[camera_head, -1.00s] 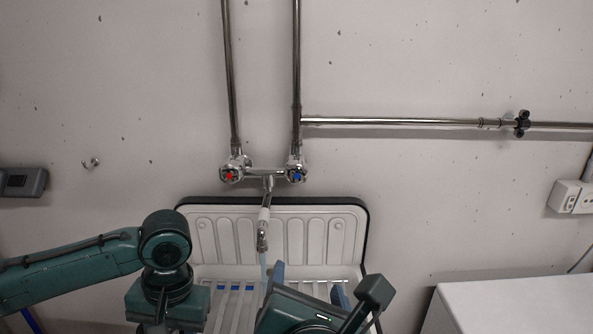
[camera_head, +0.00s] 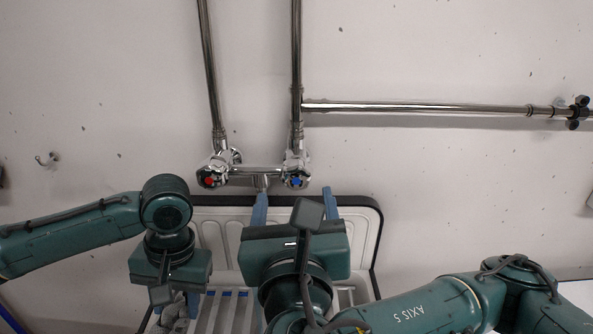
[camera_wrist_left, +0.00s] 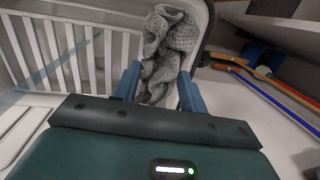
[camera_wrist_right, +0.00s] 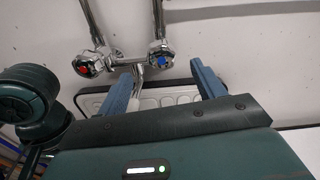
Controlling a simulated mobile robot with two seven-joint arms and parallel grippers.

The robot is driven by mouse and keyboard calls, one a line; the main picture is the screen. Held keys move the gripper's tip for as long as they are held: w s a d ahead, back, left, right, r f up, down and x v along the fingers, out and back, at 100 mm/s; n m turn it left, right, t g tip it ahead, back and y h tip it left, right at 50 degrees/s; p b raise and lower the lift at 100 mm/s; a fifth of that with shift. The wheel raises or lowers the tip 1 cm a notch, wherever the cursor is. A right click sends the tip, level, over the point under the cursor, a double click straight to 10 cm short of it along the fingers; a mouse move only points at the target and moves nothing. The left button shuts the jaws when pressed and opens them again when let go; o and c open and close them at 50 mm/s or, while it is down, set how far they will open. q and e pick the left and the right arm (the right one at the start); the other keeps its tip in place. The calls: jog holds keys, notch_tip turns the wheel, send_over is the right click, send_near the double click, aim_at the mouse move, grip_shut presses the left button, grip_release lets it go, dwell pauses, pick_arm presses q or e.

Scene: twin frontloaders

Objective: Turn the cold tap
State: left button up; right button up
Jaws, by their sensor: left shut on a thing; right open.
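The cold tap (camera_head: 296,178) is a chrome knob with a blue mark, at the right end of the wall mixer; it also shows in the right wrist view (camera_wrist_right: 161,57). My right gripper (camera_head: 295,195) is open and empty, its blue fingers pointing up just below the cold tap. In the right wrist view (camera_wrist_right: 166,70) the tap appears between and beyond the fingertips; I cannot tell contact. The hot tap (camera_head: 212,177), marked red, is at the left. My left gripper (camera_wrist_left: 158,82) is shut on a grey cloth (camera_wrist_left: 168,40), low over the sink at the left.
The white sink (camera_head: 362,222) with a dark rim lies below the mixer. Chrome pipes (camera_head: 297,70) rise above both taps, and a side pipe (camera_head: 420,108) runs right. Handled tools (camera_wrist_left: 245,68) lie right of the sink in the left wrist view.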

aim_at(296, 181)
pick_arm(q)
jog(key=shift+w+f+b, duration=0.1)
jog(key=shift+f+b, duration=0.35)
jog(key=shift+f, duration=0.35)
pick_arm(e)
jog(key=shift+w+a+f, duration=0.15)
jog(key=shift+w, duration=0.45)
pick_arm(q)
jog(key=shift+f+b, duration=0.6)
jog(key=shift+b, duration=0.05)
pick_arm(e)
jog(key=shift+w+d, duration=0.25)
jog(key=shift+w, duration=0.5)
jog(key=w, duration=0.6)
jog(key=c, duration=1)
